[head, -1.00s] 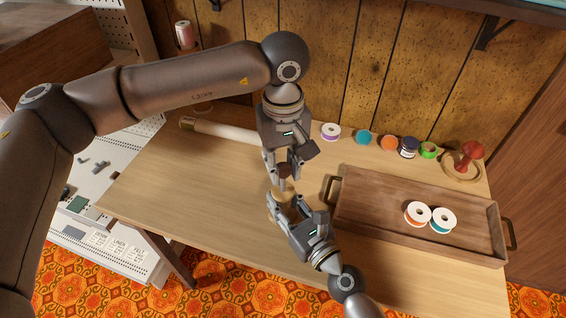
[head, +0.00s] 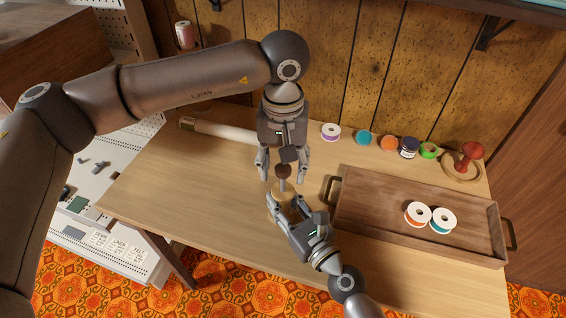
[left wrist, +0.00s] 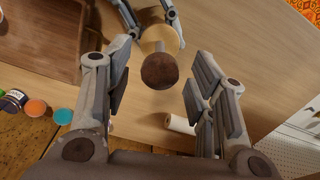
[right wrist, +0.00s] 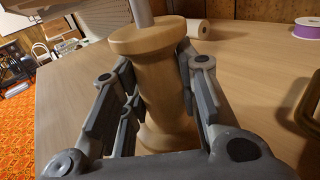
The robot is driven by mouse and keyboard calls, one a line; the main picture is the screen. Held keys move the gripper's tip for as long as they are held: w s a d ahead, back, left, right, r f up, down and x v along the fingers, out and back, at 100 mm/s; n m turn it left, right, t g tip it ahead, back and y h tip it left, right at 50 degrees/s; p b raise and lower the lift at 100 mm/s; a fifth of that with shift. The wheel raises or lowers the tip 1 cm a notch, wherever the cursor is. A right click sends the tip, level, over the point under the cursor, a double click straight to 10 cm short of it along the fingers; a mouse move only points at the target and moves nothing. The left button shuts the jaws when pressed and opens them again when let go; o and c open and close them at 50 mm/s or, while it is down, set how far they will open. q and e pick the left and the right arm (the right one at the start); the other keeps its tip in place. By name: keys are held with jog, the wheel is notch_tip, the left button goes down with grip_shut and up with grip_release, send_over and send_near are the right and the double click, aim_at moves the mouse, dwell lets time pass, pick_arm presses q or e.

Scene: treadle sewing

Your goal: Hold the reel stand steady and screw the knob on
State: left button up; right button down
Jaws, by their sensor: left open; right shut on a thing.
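The reel stand is a pale wooden spool-shaped body (right wrist: 152,85) with a grey rod rising from its top. It stands upright on the table, and my right gripper (head: 285,206) is shut on its waist. The dark brown round knob (head: 283,170) sits at the top of the rod. In the left wrist view the knob (left wrist: 160,71) covers part of the stand (left wrist: 158,38). My left gripper (head: 282,176) is open, its fingers apart on either side of the knob without touching it. The knob's underside and any thread are hidden.
A wooden tray (head: 375,235) with two white-topped spools stands to the right. Several coloured spools, a jar (head: 408,148) and a red-handled object (head: 468,157) line the back. A pale roll (head: 225,131) lies behind at left. The left tabletop is clear.

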aim_at(287, 208)
pick_arm(q)
notch_tip(287, 208, up, 12)
dwell(0.4)
jog(key=shift+f, duration=0.1)
pick_arm(e)
jog(key=c, duration=1)
grip_release()
jog(key=shift+c, duration=0.2)
jog(key=v, duration=0.3)
jog(key=shift+s+d, duration=0.35)
jog(key=shift+s, duration=0.3)
jog(key=shift+v, duration=3.75)
